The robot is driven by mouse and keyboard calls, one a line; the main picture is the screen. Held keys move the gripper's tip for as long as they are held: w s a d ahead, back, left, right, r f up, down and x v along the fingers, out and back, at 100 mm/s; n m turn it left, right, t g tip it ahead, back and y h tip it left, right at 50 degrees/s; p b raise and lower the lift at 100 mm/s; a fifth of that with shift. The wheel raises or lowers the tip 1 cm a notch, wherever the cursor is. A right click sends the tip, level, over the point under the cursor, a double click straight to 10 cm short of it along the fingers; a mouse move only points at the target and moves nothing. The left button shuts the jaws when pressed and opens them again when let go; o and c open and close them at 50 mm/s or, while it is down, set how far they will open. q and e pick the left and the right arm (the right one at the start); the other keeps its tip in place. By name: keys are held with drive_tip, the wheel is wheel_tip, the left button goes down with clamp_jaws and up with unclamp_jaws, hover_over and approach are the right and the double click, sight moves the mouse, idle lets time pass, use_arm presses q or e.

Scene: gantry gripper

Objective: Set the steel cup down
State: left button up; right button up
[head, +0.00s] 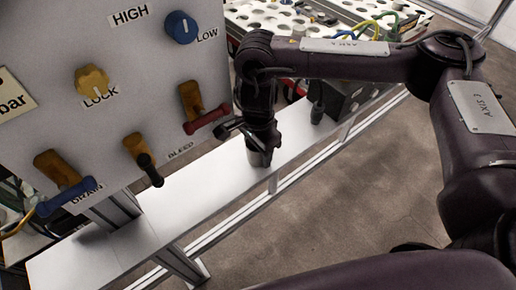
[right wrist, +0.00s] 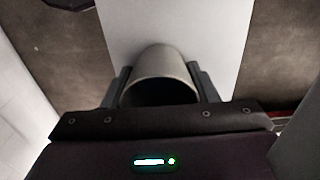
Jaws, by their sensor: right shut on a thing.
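The steel cup (head: 259,157) shows in the head view below my right gripper (head: 258,140), over the white shelf (head: 190,200). In the right wrist view the cup (right wrist: 162,68) is a grey metal cylinder with a dark open mouth, between the two fingers of my right gripper (right wrist: 160,88). The gripper is shut on it. The cup's lower end looks at or very close to the shelf surface; I cannot tell whether it touches. My left gripper is not in view.
A grey panel (head: 120,40) with a blue knob (head: 181,27), a yellow lock knob (head: 92,80) and several valve handles stands left of the gripper. A black box (head: 345,100) is on the shelf beyond. The shelf's near left part is clear.

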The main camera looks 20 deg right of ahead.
drive_tip(key=shift+f, duration=0.15)
drive_tip(key=o, duration=1)
wheel_tip(320, 180, up, 12)
drive_tip(key=shift+r+p, duration=0.2)
drive_tip(key=shift+p, duration=0.15)
